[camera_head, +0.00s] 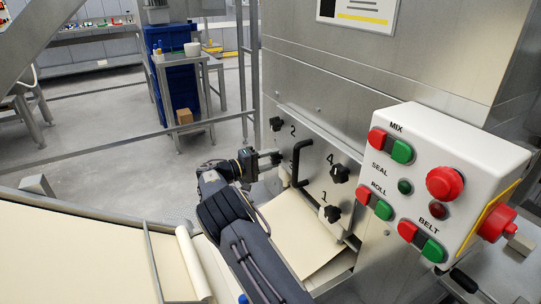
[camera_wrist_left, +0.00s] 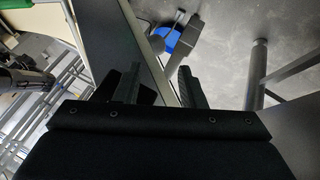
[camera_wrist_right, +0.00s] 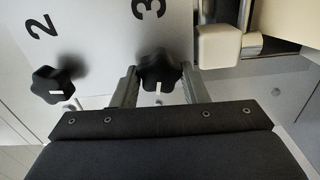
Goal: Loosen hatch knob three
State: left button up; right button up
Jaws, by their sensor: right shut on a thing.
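Hatch knob three (camera_wrist_right: 156,66) is a black star-shaped knob under the printed 3 in the right wrist view. My right gripper (camera_wrist_right: 159,80) has one finger on each side of it and is shut on it.
Knob two (camera_head: 276,124), knob four (camera_head: 339,174) and a lower knob (camera_head: 332,213) sit on the plate. A black handle (camera_head: 301,160) is close to my right gripper. A white button box (camera_head: 431,180) stands right. Pasta sheet (camera_head: 301,235) lies below.

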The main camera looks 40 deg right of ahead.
jog(key=n+p, duration=0.2)
jog(key=n, duration=0.2)
jog(key=shift+n, duration=0.3)
jog(key=n+p, duration=0.2)
jog(key=n, duration=0.2)
jog(key=shift+s+f+n, duration=0.1)
jog(key=shift+f+n, duration=0.05)
jog(key=shift+n, duration=0.15)
jog(key=n+p, duration=0.2)
jog(key=n, duration=0.3)
jog(key=shift+s, duration=0.1)
jog(key=n+p, duration=0.1)
jog(key=n, duration=0.3)
jog(key=shift+f+n, duration=0.1)
jog(key=shift+n, duration=0.2)
jog(key=o, duration=1)
jog(key=shift+c, duration=0.2)
jog(key=shift+a, duration=0.15)
jog(key=a, duration=0.7)
jog(key=shift+w+a+b, duration=0.3)
jog(key=shift+w+b, duration=0.1)
jog(key=shift+b, duration=0.05)
